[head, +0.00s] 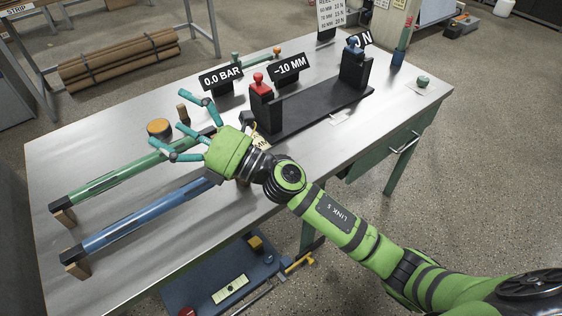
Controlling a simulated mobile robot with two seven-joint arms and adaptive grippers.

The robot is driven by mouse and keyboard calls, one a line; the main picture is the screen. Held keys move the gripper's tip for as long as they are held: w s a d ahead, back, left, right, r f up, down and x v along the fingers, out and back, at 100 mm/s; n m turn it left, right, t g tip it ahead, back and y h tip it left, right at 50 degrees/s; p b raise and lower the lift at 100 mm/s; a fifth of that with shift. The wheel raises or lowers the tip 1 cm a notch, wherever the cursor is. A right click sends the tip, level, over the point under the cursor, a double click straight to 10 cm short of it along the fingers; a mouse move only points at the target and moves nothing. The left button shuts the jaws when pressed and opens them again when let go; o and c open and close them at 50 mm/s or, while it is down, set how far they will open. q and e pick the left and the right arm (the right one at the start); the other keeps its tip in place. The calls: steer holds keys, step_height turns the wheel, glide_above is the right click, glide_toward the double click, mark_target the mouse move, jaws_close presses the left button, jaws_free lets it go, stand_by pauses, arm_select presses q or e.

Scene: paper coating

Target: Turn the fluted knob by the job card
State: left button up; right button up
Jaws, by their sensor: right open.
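My right gripper (169,121), with teal fingers on a green hand, is over the left half of the metal table (360,158). Its fingers are spread and hold nothing. An orange-topped round piece (160,126) lies close to the fingertips. A small teal knob-like piece (423,81) stands on a pale card at the table's right end, far from the gripper. I cannot tell whether either is the fluted knob; flutes are too small to make out. My left gripper is not in view.
A green roller (125,174) and a blue roller (145,217) lie at the left. The black fixture (318,108) has a red-topped post (260,90) and a blue-topped post (353,62). Signs reading 0.0 BAR (221,77) and -10 MM (290,67) stand behind.

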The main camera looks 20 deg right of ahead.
steer(key=s+a+f+n+g+h, duration=0.1)
steer(key=a+f+n+g, duration=0.1)
steer(key=f+n+g, duration=0.35)
steer(key=s+a+f+n+g+h, duration=0.1)
steer(key=a+f+n+g+h, duration=0.15)
steer(key=n+g, duration=0.65)
steer(key=w+d+f+n+h, duration=0.1)
steer(key=d+f+n+h, duration=0.1)
steer(key=d+h, duration=0.1)
steer(key=w+d+f+n+t+h, duration=0.1)
steer(key=d+f+n+h, duration=0.1)
steer(key=d, duration=0.3)
steer(key=w+d+f+n+h, duration=0.2)
steer(key=d+f+h, duration=0.1)
steer(key=d+f, duration=0.1)
steer(key=shift+d+f+h, duration=0.25)
steer(key=shift+d+h, duration=0.1)
steer(key=d+h, duration=0.2)
steer(key=d, duration=0.2)
steer(key=w+d+r+h, duration=0.1)
steer(key=d, duration=0.3)
steer(key=w+d+h, duration=0.1)
steer(key=d+h, duration=0.1)
steer(key=d, duration=0.2)
steer(key=shift+r+h, duration=0.3)
steer(key=shift+d+f, duration=0.1)
steer(key=shift+f, duration=0.2)
steer(key=shift+f+p, duration=0.55)
steer(key=shift+f, duration=2.6)
steer(key=c, duration=1.2)
